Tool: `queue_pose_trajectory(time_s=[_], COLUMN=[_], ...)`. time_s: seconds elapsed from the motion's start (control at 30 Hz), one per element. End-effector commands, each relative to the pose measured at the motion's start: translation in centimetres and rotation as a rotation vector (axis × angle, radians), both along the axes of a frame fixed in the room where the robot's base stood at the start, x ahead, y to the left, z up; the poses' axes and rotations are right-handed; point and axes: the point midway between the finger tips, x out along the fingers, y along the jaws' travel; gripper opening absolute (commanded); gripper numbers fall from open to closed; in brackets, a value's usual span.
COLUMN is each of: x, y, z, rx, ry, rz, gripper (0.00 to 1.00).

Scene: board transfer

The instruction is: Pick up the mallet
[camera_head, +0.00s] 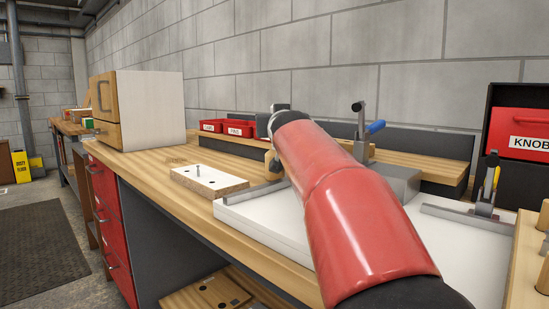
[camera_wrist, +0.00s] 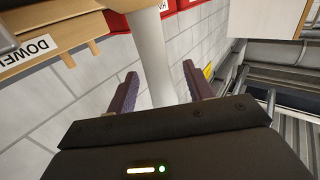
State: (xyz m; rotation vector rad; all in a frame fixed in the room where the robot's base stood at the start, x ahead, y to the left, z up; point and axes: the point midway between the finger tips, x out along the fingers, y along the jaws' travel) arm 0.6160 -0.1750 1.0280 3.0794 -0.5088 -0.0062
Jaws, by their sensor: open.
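I cannot make out a mallet for certain in either view. In the wrist view my gripper (camera_wrist: 160,70) is open, with its two dark purple fingers apart. A pale, smooth cylinder (camera_wrist: 150,45) shows between the fingers in the picture. I cannot tell what it is, how far away it is, or whether it touches a finger. In the head view my red arm reaches over the bench and hides much of its middle. The gripper's fingers are not clear there.
The wooden workbench (camera_head: 150,160) carries a white board (camera_head: 265,225), a small drilled block (camera_head: 209,181) and a wooden-fronted box (camera_head: 150,105). Red bins (camera_head: 238,128) line the back.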

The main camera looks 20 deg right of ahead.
Motion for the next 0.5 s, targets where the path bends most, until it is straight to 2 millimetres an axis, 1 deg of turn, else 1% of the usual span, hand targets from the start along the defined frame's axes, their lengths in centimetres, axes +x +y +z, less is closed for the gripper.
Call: queue_pose_trajectory(time_s=[0.1, 0.27, 0.3, 0.5], x=[0.62, 0.61, 0.60, 0.58], y=[-0.21, -0.21, -0.20, -0.20], z=[0.02, 0.01, 0.00, 0.00], rx=[0.000, 0.000, 0.000, 0.000], ry=[0.000, -0.001, -0.001, 0.000], rz=[0.000, 0.000, 0.000, 0.000], gripper=[0.52, 0.52, 0.51, 0.24])
